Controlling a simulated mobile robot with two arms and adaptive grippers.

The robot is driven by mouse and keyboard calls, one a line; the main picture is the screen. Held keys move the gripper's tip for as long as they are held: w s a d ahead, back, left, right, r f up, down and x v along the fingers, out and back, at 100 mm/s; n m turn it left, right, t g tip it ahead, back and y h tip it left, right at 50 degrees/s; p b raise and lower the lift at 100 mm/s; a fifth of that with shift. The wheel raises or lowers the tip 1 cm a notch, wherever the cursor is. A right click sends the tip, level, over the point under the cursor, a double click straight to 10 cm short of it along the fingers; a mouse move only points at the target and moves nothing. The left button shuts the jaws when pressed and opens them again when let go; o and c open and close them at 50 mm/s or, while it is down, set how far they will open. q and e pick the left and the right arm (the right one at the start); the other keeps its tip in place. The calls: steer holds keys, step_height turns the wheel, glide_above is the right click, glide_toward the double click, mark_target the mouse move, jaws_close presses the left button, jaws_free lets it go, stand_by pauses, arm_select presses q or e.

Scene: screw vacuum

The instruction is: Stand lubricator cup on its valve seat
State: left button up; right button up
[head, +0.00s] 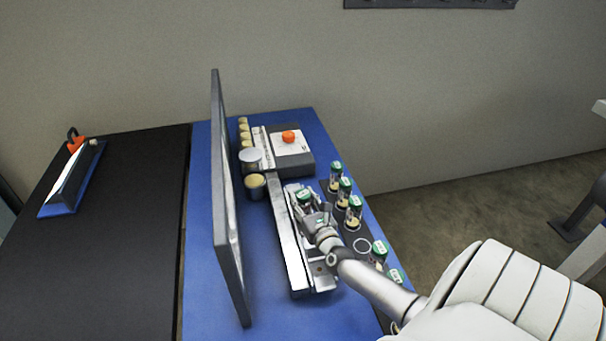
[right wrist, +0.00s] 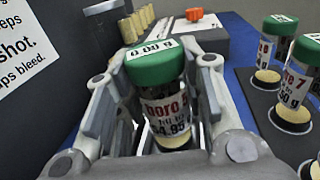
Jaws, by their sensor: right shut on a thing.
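A green-capped clear cup (head: 304,196) with a white label is held by my right gripper (head: 318,219). In the right wrist view the cup (right wrist: 165,100) stands nearly upright between the two fingers of the gripper (right wrist: 165,85); its cap reads "0.00 g". The gripper is shut on it, over a grey metal rail fixture (head: 292,250). Whether the cup's base touches anything is hidden. An empty ring seat (head: 362,246) shows on the dark rack; I cannot tell which part is the valve seat. My left gripper is not in view.
Several similar green-capped cups (head: 345,188) stand on the dark rack, right of the rail. A grey box with an orange knob (head: 288,135), a tan-topped pot (head: 256,187) and a tall upright panel (head: 228,200) are on the blue table. A black table (head: 110,240) adjoins left.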

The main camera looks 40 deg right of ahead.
steer(key=o, duration=0.7)
steer(key=shift+f, duration=0.2)
steer(key=o, duration=0.4)
steer(key=shift+o, duration=0.2)
steer(key=shift+r, duration=0.15)
steer(key=shift+s+r, duration=0.1)
steer(key=p+v, duration=0.1)
steer(key=v, duration=1.1)
